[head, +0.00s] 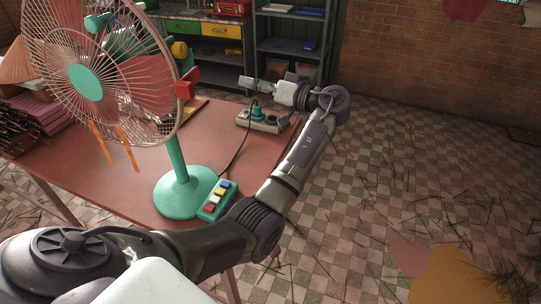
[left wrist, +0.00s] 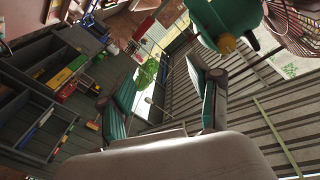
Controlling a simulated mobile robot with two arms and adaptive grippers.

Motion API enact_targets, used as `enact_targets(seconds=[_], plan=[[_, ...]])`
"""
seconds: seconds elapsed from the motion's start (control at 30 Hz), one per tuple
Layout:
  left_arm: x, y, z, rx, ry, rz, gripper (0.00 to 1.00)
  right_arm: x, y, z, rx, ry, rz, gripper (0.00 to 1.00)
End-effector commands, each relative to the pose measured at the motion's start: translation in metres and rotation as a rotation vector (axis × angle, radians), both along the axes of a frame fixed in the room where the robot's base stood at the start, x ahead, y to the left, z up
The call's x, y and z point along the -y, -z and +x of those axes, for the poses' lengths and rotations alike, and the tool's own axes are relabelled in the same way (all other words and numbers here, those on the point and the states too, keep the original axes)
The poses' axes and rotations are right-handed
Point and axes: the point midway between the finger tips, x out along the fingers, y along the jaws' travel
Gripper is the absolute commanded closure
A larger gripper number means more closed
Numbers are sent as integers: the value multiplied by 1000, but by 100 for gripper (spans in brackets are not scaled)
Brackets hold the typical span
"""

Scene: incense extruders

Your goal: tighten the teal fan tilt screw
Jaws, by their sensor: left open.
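The teal fan (head: 176,160) stands upright on the table, its round cage toward the left. A red winged knob (head: 186,84) sticks out at the neck behind the cage and looks like the tilt screw. A yellow knob (head: 180,50) sits above it. The left wrist view shows the teal motor housing (left wrist: 222,15) with a yellow knob (left wrist: 227,43) at upper right; I cannot make out the red knob there. My left gripper (head: 248,82) is apart from the fan, to the right of the knobs. Its fingers (left wrist: 165,72) are spread and empty. My right gripper is not seen.
The red-brown table (head: 130,186) holds a button box (head: 218,201) beside the fan base and a power strip (head: 262,121) under my left gripper. A cable joins them. Incense bundles (head: 25,125) lie at left.

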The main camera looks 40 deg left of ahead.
Motion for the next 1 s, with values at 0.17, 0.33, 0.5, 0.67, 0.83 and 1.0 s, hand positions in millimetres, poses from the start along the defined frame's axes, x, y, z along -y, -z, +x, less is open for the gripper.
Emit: enact_targets(seconds=[0.17,0.33,0.5,0.67,0.83,1.0], plan=[[0,36,12,-86,70,-23,37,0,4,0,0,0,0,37],[0,68,22,-159,135,-47,37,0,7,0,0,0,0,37],[2,101,30,-229,194,-73,37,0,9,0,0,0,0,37],[4,133,35,-292,252,-99,37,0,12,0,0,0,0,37],[7,167,39,-356,308,-127,37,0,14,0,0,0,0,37],[10,200,41,-414,364,-157,37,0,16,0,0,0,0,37]])
